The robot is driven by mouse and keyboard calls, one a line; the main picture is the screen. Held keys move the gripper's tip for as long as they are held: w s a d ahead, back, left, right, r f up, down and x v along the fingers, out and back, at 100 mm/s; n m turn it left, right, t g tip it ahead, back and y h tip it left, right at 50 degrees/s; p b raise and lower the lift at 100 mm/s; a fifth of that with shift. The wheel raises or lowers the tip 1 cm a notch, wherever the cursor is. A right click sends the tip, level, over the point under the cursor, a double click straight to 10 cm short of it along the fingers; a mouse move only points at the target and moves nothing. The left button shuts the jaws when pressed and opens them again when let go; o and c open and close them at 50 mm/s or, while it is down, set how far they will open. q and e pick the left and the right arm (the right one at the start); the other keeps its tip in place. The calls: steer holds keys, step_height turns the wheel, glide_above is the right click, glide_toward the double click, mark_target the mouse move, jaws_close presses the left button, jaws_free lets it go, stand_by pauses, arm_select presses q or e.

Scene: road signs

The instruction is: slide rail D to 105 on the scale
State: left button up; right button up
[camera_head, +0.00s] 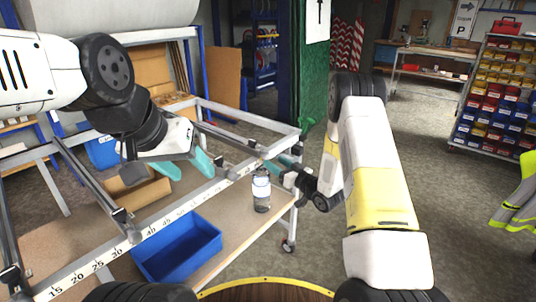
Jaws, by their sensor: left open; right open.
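A metal frame carries a white scale strip (185,205) along its front bar; marks from 15 up to about 50 can be read, and higher numbers are too small. Several grey cross rails sit on the frame: one at the far left (8,240), one ending near 35 (98,190), and one toward the right end (232,140). No letter can be read, so I cannot tell which is rail D. My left gripper (186,168), with teal fingers, is open and empty above the frame's middle. My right gripper (281,164) is open at the frame's right front corner; contact there is unclear.
A blue bin (178,248) and a bottle (261,190) stand on the lower shelf below the scale. A cardboard box (140,192) lies behind them. A green curtain (313,90) hangs behind the right corner. A rack of coloured bins (495,95) stands right; the floor between is clear.

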mark_target(269, 157)
steer(key=x, duration=0.5)
jaws_close()
stand_by(1.4)
